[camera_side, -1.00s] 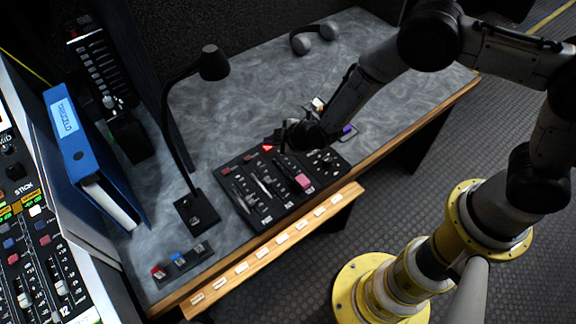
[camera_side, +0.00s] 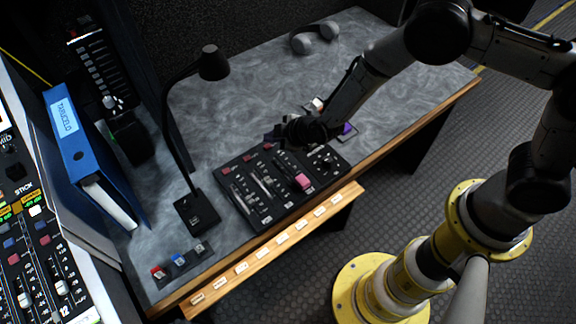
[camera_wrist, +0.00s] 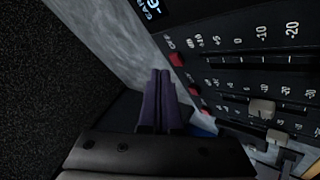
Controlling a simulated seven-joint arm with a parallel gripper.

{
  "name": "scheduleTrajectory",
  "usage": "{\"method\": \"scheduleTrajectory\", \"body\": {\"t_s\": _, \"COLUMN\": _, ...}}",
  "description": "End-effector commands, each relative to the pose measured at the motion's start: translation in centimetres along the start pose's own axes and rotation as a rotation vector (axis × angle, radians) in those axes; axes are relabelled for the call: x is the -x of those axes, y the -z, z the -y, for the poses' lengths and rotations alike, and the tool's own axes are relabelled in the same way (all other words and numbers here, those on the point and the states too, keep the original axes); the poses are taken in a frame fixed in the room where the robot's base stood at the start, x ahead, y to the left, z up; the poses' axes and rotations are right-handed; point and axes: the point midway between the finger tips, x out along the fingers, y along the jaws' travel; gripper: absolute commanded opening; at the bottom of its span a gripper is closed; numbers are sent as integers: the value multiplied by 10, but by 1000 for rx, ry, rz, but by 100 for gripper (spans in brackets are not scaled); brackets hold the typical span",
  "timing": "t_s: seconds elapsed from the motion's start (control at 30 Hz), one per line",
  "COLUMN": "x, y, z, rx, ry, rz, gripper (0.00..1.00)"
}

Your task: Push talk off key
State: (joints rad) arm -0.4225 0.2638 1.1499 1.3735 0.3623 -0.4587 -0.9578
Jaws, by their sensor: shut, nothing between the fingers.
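A black fader panel (camera_side: 262,219) lies on the grey desk, with a row of small red keys (camera_side: 248,157) along its far edge. My gripper (camera_side: 270,137) is at the panel's far edge, close to the rightmost visible red key (camera_side: 267,146), which is dark. In the wrist view my purple fingers (camera_wrist: 160,72) are together and empty, beside the red keys and apart from them in the picture.
A black desk lamp (camera_side: 196,212) stands left of the panel. A small box with red, blue and white keys (camera_side: 179,260) sits at the front left. Headphones (camera_side: 314,36) lie at the back. A blue binder (camera_side: 85,150) stands far left. The back right desk is clear.

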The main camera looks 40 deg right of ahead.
Motion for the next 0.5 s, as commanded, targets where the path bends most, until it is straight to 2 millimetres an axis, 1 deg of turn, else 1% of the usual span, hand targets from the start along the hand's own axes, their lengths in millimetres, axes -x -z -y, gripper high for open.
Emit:
{"method": "scheduleTrajectory", "body": {"t_s": 0.17, "x": 2, "y": 2, "z": -2, "rx": 0, "ry": -1, "rz": -1, "gripper": 0}}
{"method": "scheduleTrajectory", "body": {"t_s": 0.5, "x": 23, "y": 17, "z": -17, "rx": -1, "ry": -2, "rz": -2, "gripper": 0}}
